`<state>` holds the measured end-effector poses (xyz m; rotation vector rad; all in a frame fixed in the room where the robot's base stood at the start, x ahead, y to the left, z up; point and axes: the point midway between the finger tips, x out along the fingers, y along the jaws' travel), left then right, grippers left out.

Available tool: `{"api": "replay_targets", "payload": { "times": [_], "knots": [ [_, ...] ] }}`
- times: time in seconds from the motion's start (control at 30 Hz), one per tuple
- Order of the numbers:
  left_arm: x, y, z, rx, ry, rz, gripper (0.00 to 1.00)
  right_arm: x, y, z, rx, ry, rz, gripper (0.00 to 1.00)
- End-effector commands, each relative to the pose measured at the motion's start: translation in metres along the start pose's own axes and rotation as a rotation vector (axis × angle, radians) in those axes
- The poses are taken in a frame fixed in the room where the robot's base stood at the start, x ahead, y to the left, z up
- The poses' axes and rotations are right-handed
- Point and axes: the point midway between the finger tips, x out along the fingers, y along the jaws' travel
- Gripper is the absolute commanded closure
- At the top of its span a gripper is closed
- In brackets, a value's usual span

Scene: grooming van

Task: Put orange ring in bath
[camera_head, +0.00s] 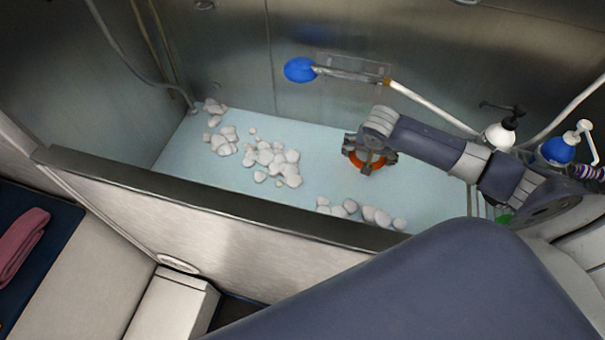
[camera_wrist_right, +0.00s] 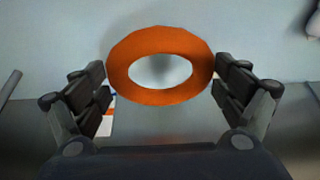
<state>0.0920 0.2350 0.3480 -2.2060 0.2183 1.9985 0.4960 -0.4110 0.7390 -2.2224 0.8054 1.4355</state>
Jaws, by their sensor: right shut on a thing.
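The orange ring (camera_wrist_right: 125,80) is between the fingers of my right gripper (camera_wrist_right: 160,85), which is shut on its outer sides in the wrist view. In the head view my right gripper (camera_head: 369,155) is over the bath, with part of the orange ring (camera_head: 362,163) showing among the fingers. The bath (camera_head: 335,180) is a metal-walled tub with a light blue floor. The ring appears above that floor; the exact gap is hard to tell. My left gripper is not in view.
White foam clumps (camera_head: 264,158) lie on the bath floor at the left and along the front. A dark front rim (camera_head: 220,200) bounds the bath. A blue shower head (camera_head: 300,69) hangs at the back wall. Pump bottles (camera_head: 500,134) stand at the right end.

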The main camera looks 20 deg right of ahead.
Motion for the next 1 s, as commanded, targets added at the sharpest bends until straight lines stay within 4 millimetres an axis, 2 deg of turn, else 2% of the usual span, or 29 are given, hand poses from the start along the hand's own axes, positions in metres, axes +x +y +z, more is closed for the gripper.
{"api": "replay_targets", "payload": {
  "times": [0.13,0.23,0.27,0.33,0.37,0.4,0.57,0.8,1.0],
  "knots": [
    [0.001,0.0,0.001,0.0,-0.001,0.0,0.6,0.005,0.002,0.002,0.004,-0.001,0.001,0.34],
    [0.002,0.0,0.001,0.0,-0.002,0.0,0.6,0.019,0.002,0.009,0.004,-0.004,0.002,0.34],
    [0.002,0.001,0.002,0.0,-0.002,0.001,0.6,0.025,0.002,0.011,0.003,-0.004,0.002,0.42],
    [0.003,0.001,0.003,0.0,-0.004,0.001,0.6,0.037,0.002,0.016,0.003,-0.003,0.002,0.74],
    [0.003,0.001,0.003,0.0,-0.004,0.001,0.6,0.042,0.002,0.019,0.003,-0.003,0.002,0.96],
    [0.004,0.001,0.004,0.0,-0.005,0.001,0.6,0.047,0.002,0.021,0.003,-0.003,0.001,1.0],
    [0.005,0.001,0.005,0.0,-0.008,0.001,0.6,0.061,0.002,0.027,0.003,-0.001,0.001,1.0],
    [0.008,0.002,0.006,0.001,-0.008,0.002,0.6,0.09,0.002,0.041,0.002,-0.003,0.002,1.0],
    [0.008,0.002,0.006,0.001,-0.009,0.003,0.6,0.095,0.004,0.047,-0.001,-0.009,0.006,1.0]
  ]
}}
